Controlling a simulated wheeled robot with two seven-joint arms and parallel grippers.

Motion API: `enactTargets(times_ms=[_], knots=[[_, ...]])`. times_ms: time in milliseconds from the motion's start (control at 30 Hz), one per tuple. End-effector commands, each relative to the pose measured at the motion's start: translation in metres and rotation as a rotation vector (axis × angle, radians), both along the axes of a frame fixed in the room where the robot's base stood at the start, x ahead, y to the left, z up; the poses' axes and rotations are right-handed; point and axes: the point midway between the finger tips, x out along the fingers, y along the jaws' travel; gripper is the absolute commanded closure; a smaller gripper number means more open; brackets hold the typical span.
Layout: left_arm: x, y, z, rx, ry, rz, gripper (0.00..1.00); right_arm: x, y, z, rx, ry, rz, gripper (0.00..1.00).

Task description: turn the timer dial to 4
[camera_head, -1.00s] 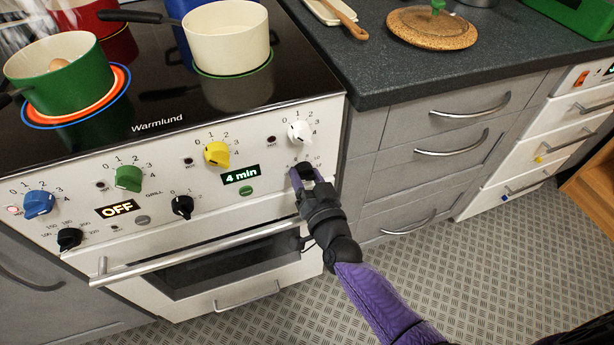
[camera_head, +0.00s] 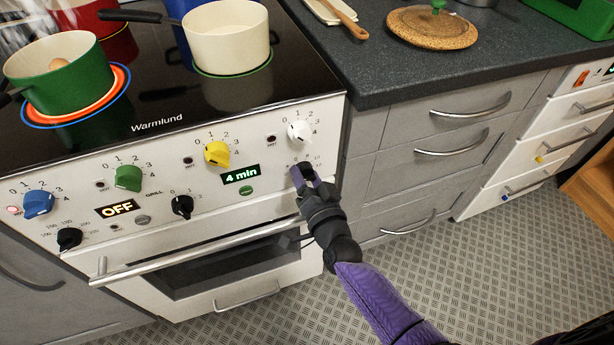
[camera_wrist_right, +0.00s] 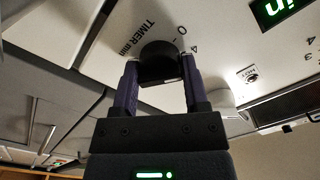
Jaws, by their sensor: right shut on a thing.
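The black timer dial (camera_wrist_right: 160,62) is at the right end of the white stove panel, with "TIMER min" and the numbers 0 and 4 printed beside it in the right wrist view. My right gripper (camera_wrist_right: 160,80) is shut on the dial, one purple finger on each side. In the head view my right gripper (camera_head: 304,176) reaches the panel from below right and covers most of the dial. The green display (camera_head: 240,175) left of it reads "4 min". My left gripper is not in view.
A white knob (camera_head: 300,132) sits just above the dial and a yellow knob (camera_head: 217,153) to its left. The oven handle (camera_head: 200,250) runs below the panel. A cream pot (camera_head: 226,40) and a green pot (camera_head: 62,85) stand on the hob.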

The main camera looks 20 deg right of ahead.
Motion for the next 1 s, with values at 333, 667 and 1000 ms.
enactTargets(times_ms=[333,667,1000], knots=[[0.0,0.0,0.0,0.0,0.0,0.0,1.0,0.0,0.0,-0.001,-0.001,0.001,0.0,0.08],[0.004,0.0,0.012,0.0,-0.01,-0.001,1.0,-0.027,-0.001,0.003,-0.003,0.002,0.002,0.08],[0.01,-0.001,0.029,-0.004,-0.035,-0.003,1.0,-0.095,-0.003,0.001,-0.002,0.002,0.001,0.08]])
